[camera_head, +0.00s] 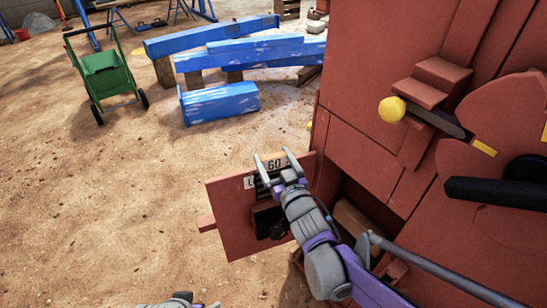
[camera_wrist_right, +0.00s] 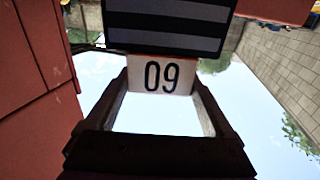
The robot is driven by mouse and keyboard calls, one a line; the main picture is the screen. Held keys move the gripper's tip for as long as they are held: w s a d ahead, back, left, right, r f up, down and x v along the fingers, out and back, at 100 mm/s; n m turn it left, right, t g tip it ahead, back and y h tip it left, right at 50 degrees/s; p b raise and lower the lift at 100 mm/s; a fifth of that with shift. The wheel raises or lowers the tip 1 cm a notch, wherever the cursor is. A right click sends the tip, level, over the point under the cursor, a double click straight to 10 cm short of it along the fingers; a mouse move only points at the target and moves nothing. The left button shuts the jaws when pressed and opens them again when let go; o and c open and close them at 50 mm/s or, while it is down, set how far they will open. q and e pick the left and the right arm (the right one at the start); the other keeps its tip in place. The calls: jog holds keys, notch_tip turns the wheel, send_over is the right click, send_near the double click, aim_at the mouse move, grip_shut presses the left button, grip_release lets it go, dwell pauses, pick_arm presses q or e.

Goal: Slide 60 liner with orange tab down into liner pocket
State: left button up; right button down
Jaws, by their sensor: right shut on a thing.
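In the right wrist view the label is upside down, and the liner's dark ribbed plate (camera_wrist_right: 165,27) fills the top. My right gripper is shut on the liner, with one finger on each side of the label in the wrist view. I cannot make out the orange tab clearly. The liner pocket is not clearly visible; my arm hides part of that area. My left gripper (camera_head: 180,301) is only partly seen at the bottom edge.
A red panel (camera_head: 228,222) with a partly hidden white label stands behind my right gripper. The red crusher body (camera_head: 360,130) with a yellow knob (camera_head: 391,109) rises at the right. Blue beams (camera_head: 220,103) and a green cart (camera_head: 104,77) stand farther back. Sandy ground at left is clear.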

aim_at(274, 171)
jog(key=shift+f+b, duration=1.2)
jog(key=shift+f, duration=0.95)
jog(key=shift+f+b, duration=1.3)
jog(key=shift+f, duration=0.8)
jog(key=shift+f+b, duration=2.85)
jog(key=shift+f, duration=0.75)
jog(key=shift+f+b, duration=0.8)
jog(key=shift+f, duration=1.65)
grip_release()
jog(key=shift+f, duration=0.1)
